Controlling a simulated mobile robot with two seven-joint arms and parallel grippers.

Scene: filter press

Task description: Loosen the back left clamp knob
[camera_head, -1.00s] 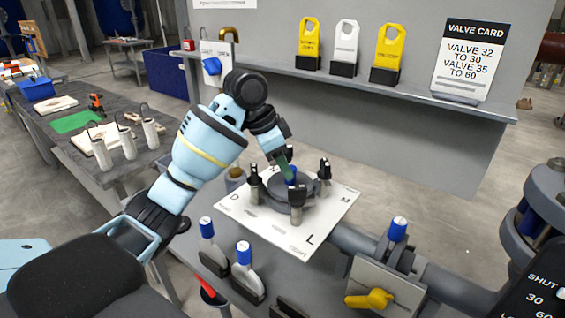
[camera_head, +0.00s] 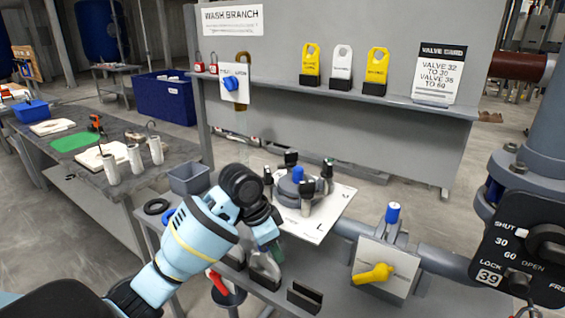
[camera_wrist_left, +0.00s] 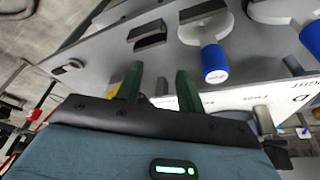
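The filter housing is a round grey lid (camera_head: 290,190) with a blue centre cap (camera_head: 297,174), on a white lettered board (camera_head: 338,203). Black clamp knobs stand around it: one at the back (camera_head: 291,158), one at the left (camera_head: 268,178), one at the right (camera_head: 327,172) and one in front (camera_head: 307,190). My left gripper (camera_head: 268,243) is below and left of the housing, apart from every knob. In the left wrist view its green fingers (camera_wrist_left: 157,90) are spread, with nothing held between them. My right gripper is out of view.
A valve with a yellow lever (camera_head: 374,274) is right of the housing. A grey bin (camera_head: 190,179) stands at the left. A shelf with tags (camera_head: 375,72) is behind.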

